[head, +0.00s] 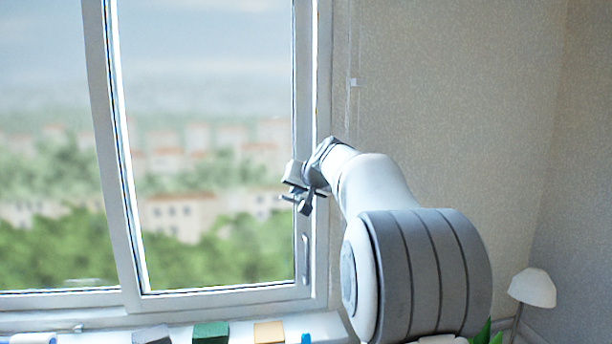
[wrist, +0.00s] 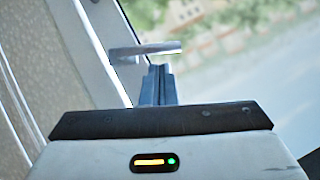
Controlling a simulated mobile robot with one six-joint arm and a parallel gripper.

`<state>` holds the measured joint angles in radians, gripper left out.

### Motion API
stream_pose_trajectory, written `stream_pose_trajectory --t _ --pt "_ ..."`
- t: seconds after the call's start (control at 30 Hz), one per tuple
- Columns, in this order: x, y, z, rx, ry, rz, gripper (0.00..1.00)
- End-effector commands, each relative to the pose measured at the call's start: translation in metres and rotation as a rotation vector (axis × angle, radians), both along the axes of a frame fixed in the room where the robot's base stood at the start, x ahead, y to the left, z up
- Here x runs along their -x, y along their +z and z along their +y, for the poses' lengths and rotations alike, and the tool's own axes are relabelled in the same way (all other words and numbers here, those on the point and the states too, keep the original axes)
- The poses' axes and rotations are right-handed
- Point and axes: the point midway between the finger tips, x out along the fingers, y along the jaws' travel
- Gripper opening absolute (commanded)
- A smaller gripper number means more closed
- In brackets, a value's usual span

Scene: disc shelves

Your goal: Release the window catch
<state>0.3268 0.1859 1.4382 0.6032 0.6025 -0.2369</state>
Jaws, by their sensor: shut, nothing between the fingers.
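The window catch looks like a short silver lever (wrist: 140,52) at the window frame in the wrist view. It reaches sideways from the pale frame across the glass. My gripper (wrist: 158,70) is shut and empty, with its fingertips close below the lever in the picture. I cannot tell whether they touch it. In the head view my gripper (head: 304,206) is in front of the right stile of the window (head: 302,100) and hides much of the catch area.
A slim vertical handle (head: 305,258) sits lower on the same stile. Several coloured blocks, including a green one (head: 210,333), stand along the sill below. A white lamp (head: 532,288) and green leaves are at the lower right.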

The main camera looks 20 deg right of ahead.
Motion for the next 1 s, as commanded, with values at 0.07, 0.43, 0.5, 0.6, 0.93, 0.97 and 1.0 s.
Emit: stream_pose_trajectory --t 0.07,0.43,0.5,0.6,0.93,0.97,1.0 --pt "-0.002 -0.005 0.002 -0.001 -0.001 0.0 0.0" --pt "-0.002 -0.009 0.004 0.0 0.0 0.0 0.0" --pt "-0.003 -0.009 0.004 0.004 0.001 0.002 0.0" --pt "-0.004 -0.013 0.008 0.039 0.001 0.01 0.0" --pt "-0.007 -0.028 0.017 0.129 0.003 0.027 0.0" --pt "-0.007 -0.028 0.017 0.129 0.003 0.027 0.0" --pt "-0.007 -0.028 0.017 0.128 0.003 0.028 0.0"
